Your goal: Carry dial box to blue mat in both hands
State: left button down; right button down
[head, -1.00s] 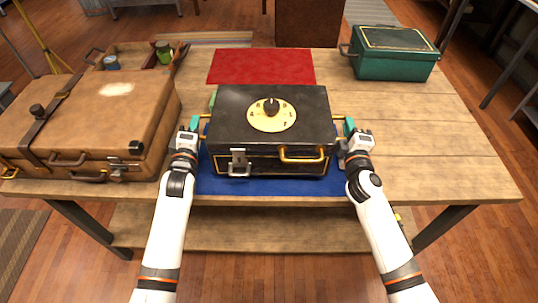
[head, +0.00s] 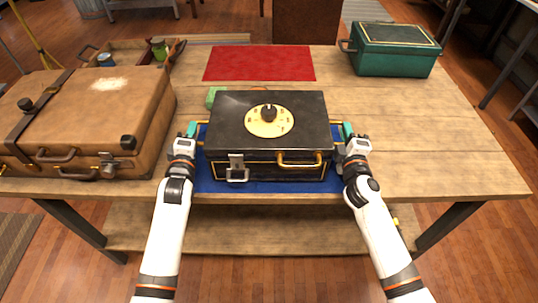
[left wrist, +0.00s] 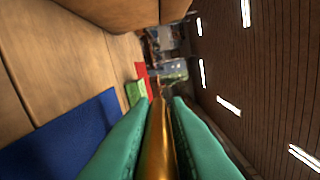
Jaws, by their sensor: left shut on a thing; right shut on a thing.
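The dial box (head: 232,118) is black with gold trim, a cream dial on its lid, a front latch and a gold front handle. It is level, over the blue mat (head: 213,187), whose edges show around it. I cannot tell whether its base touches the mat. My left gripper (head: 194,130) is shut on the gold side handle at the box's left. In the left wrist view the gold bar (left wrist: 158,145) lies between the teal fingers, with the blue mat (left wrist: 60,140) beside it. My right gripper (head: 346,132) is shut on the right side handle, mostly hidden.
A brown suitcase (head: 75,120) stands close left of my left arm. A red mat (head: 260,64) lies bare behind the box, with a small green item (head: 212,97) between. A green metal box (head: 395,55) stands back right. The table's right side is clear.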

pick_arm(q)
jog(key=shift+f, duration=0.3)
pick_arm(e)
jog(key=shift+f, duration=0.3)
pick_arm(q)
jog(key=c, duration=1.4)
grip_release()
jog(key=shift+r, duration=0.15)
pick_arm(e)
jog(key=c, duration=1.4)
grip_release()
jog(key=shift+r, duration=0.15)
pick_arm(q)
jog(key=shift+s, duration=0.1)
jog(key=s, duration=1.1)
jog(key=shift+s, duration=0.45)
pick_arm(e)
jog(key=shift+s, duration=0.2)
pick_arm(q)
jog(key=shift+a, duration=0.1)
pick_arm(e)
jog(key=s, duration=1.1)
jog(key=shift+s, duration=0.4)
pick_arm(q)
jog(key=shift+s, duration=0.1)
